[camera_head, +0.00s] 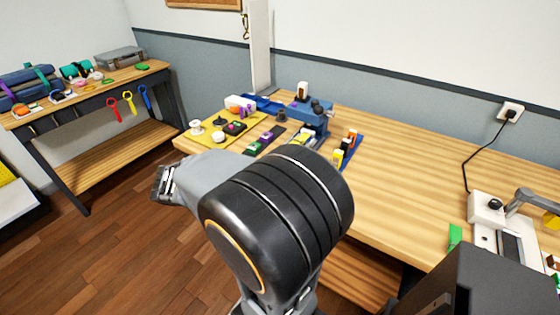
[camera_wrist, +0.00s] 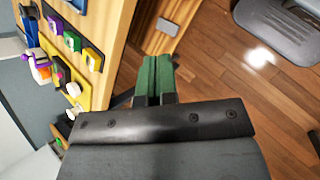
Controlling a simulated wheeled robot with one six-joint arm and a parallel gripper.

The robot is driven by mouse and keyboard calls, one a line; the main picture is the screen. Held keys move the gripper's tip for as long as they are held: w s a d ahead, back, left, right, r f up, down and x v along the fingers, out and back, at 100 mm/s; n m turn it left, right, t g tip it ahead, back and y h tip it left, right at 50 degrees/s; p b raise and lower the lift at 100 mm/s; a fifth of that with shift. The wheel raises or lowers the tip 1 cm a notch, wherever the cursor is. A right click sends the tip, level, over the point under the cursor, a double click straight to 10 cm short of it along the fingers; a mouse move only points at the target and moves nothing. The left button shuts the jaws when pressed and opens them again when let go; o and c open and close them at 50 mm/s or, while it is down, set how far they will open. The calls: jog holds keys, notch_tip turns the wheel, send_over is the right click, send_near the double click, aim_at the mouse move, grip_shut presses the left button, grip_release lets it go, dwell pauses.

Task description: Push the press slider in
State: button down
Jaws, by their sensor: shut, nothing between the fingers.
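A blue press-like device (camera_head: 312,118) stands on the wooden workbench (camera_head: 400,190), towards its back left. I cannot clearly tell which of its parts is the press slider. My gripper (camera_head: 163,185) is in front of the bench's left end, out over the floor and apart from the device. In the wrist view, its green fingers (camera_wrist: 156,70) are together and empty, beside the bench edge. There the bench top (camera_wrist: 112,40) is at the left, with part of a blue piece (camera_wrist: 92,14) at the top left corner.
A yellow board (camera_head: 222,132) with knobs and small coloured blocks lies near the bench's left end. Another bench (camera_head: 100,85) with tools stands at the far left. A white device (camera_head: 487,208) is at the right. Floor (camera_head: 150,235) is open in front.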

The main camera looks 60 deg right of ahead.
jog(key=d+f+n+h+b, duration=0.1)
jog(key=d+n+h, duration=0.1)
jog(key=d, duration=0.6)
jog(key=w+d+f+n+g+h+b, duration=0.1)
jog(key=d+n+h, duration=0.2)
jog(key=d, duration=0.6)
jog(key=d+f+n+h+b, duration=0.1)
jog(key=d+f+n+h, duration=0.1)
jog(key=d, duration=0.7)
jog(key=shift+w+d+f+n+h, duration=0.1)
jog(key=shift+w+n+h, duration=0.2)
jog(key=shift+n+h, duration=0.6)
jog(key=shift+s+d, duration=0.15)
jog(key=shift+d, duration=0.5)
